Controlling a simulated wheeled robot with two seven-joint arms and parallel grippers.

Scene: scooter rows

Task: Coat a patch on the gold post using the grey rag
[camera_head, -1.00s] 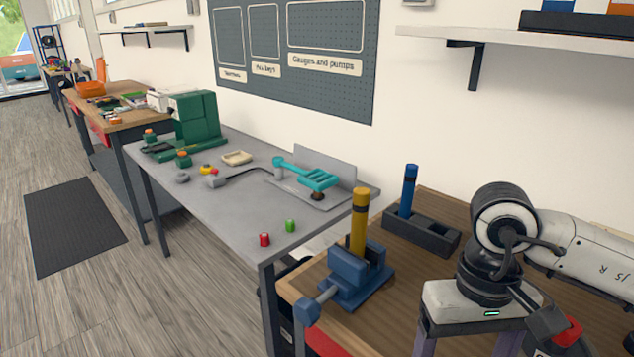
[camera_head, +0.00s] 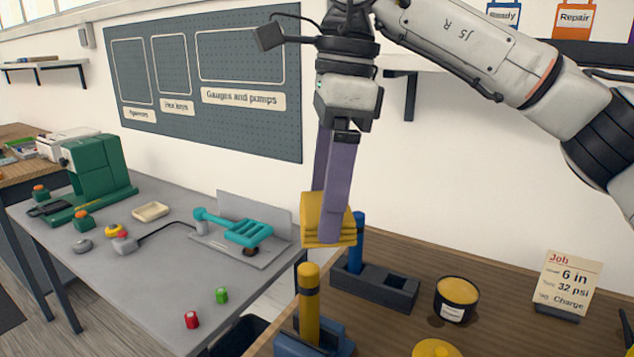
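The gold post (camera_head: 309,310) stands upright in a blue vise (camera_head: 338,345), with a dark band near its top. My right gripper (camera_head: 335,225) points down, its purple fingers shut on a yellow, folded, cloth-like pad (camera_head: 318,210). The pad appears above and slightly right of the post top, apart from it in the picture; the depth gap is unclear. I see no plainly grey rag; the held pad may be the rag, but it looks yellow. An open dark tin (camera_head: 456,298) with yellow contents stands to the right. My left gripper is not in view.
A blue post (camera_head: 356,245) stands in a dark block (camera_head: 375,287) behind the vise. A yellow lid (camera_head: 437,349) and a job card (camera_head: 566,285) are on the wooden bench (camera_head: 510,315). The grey table (camera_head: 150,280) at left holds tools and a red and a green piece.

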